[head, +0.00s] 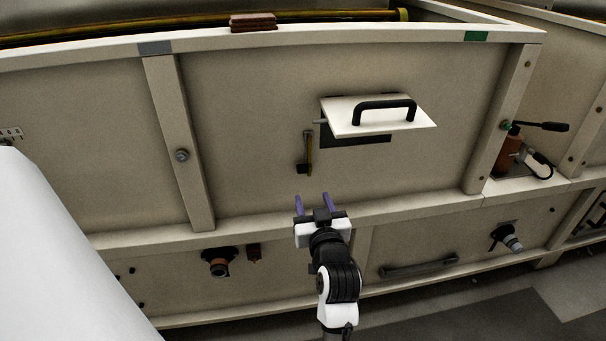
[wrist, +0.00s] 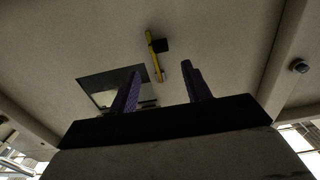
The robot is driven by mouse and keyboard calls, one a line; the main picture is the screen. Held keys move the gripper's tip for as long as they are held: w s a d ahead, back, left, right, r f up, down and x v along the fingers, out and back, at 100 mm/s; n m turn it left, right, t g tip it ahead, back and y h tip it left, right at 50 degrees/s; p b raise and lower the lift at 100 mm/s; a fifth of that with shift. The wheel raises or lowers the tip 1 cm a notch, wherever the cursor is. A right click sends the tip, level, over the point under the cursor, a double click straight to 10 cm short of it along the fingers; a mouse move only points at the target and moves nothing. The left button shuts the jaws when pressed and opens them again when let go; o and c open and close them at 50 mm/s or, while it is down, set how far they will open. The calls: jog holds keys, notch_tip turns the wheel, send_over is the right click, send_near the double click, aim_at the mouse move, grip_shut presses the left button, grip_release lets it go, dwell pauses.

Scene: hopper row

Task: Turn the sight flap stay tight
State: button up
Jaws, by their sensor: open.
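The sight flap (head: 350,115) is a white plate with a black bar handle (head: 385,109) on the panel front in the head view. It stands tilted out over a dark opening (head: 355,141). In the wrist view the stay (wrist: 154,58) and knob (wrist: 161,46) show beyond the fingers. My gripper (head: 312,201) is open and empty, with purple fingers, below the stay and apart from it.
A post with a round bolt (head: 181,155) stands left of the flap. A ledge (head: 270,213) runs below it. A red-brown pump-like device with a black lever (head: 508,155) stands at right. Lower panels carry a valve (head: 218,262) and a bar handle (head: 415,266). The panel around the stay is clear.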

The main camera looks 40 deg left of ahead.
aim_at(302, 171)
jog(key=p+x, duration=0.1)
jog(key=x, duration=1.1)
jog(key=shift+w+a+r, duration=0.15)
jog(key=shift+w+a, duration=0.1)
jog(key=c, duration=0.9)
jog(key=shift+s+p, duration=0.15)
jog(key=shift+p, duration=0.25)
grip_shut()
